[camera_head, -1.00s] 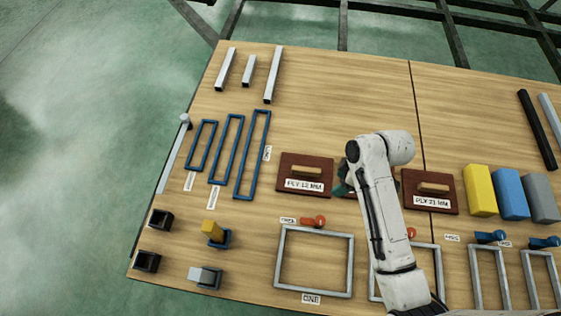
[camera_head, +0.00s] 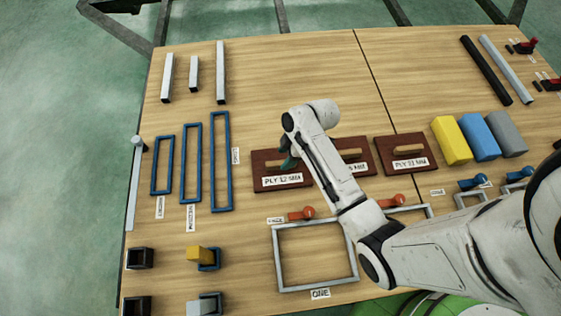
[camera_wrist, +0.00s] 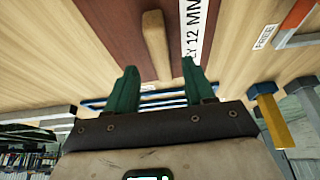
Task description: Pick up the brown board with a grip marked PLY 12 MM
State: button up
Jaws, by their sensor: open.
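The brown board marked PLY 12 MM (camera_head: 265,165) lies flat on the wooden table, partly hidden behind my arm in the head view. In the wrist view the same board (camera_wrist: 115,20) shows its light wooden grip (camera_wrist: 155,45) and part of the white label. My gripper (camera_wrist: 160,82) is open, with its two green fingers apart and nothing between them. The grip shows beyond the fingertips, roughly between them in the picture. In the head view my gripper (camera_head: 288,160) is over the board, mostly hidden by my arm.
Two more brown boards stand right of it, one marked PLY 21 MM (camera_head: 400,155). Blue frames (camera_head: 190,165) lie to the left. A grey frame marked ONE (camera_head: 315,285) and an orange-handled tool (camera_head: 303,213) lie in front.

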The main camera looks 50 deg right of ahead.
jog(key=shift+s+b+x, duration=0.1)
jog(key=shift+b+x, duration=0.15)
jog(key=shift+x, duration=0.75)
jog(key=shift+s+b+x, duration=0.15)
jog(key=shift+b+x, duration=0.05)
jog(key=shift+x, duration=0.75)
jog(key=shift+d+f, duration=0.15)
jog(key=shift+f, duration=0.05)
grip_shut()
